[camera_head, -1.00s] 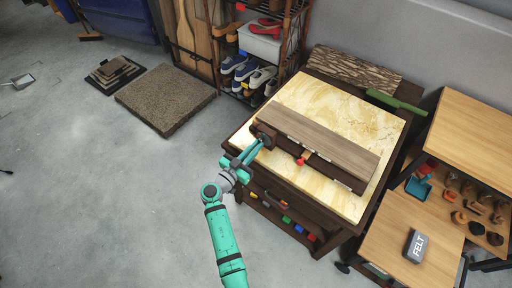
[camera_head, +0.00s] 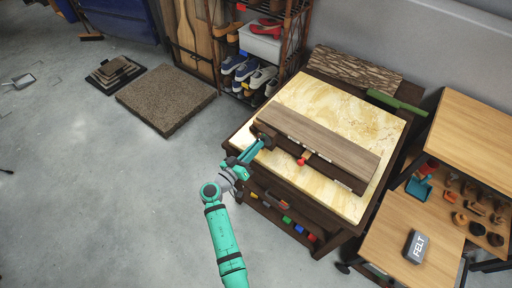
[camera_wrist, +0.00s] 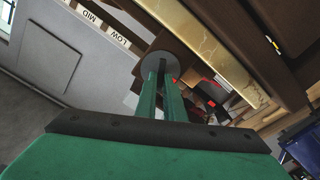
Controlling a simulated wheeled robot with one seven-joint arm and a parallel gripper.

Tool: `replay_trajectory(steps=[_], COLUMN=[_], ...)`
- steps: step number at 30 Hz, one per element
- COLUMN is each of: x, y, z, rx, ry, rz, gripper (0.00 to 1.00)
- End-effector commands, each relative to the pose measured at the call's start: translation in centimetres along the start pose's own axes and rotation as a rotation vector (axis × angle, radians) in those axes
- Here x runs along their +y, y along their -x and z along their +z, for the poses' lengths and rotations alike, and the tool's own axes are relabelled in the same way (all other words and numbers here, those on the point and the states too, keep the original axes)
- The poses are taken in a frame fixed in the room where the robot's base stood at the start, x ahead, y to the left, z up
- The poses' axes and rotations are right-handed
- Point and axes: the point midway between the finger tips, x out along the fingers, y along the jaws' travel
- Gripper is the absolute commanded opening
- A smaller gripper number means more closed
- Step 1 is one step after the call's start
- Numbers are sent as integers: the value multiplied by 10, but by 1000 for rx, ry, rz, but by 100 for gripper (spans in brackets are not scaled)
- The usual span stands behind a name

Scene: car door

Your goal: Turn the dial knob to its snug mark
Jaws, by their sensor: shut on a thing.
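The dial knob (camera_wrist: 159,66) is a round dark-grey disc at the fingertips in the wrist view. It sits at the left end of a long wooden unit (camera_head: 322,142) on a marble-topped cart; in the head view the dark knob end (camera_head: 265,133) is partly hidden by my fingers. My gripper (camera_head: 262,142), green, is shut on the knob; its two fingers (camera_wrist: 160,78) reach the disc with a narrow gap between them. White labels reading LOW (camera_wrist: 119,40) and MID (camera_wrist: 86,14) show beside the knob. No snug mark can be read.
The marble top (camera_head: 300,95) is mostly clear behind the unit. A small red-tipped piece (camera_head: 302,160) sticks out at the unit's front. A shoe rack (camera_head: 262,60) stands behind left, and wooden shelves with a FELT block (camera_head: 416,247) stand right.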

Motion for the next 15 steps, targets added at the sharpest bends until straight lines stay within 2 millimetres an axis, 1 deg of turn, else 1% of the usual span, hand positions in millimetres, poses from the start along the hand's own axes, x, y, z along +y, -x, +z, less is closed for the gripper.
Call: replay_trajectory(steps=[6, 15], x=[-1, -1], y=[0, 0], z=[0, 1], rx=[0, -1], ry=[111, 174], rz=[0, 0], gripper=[0, 0])
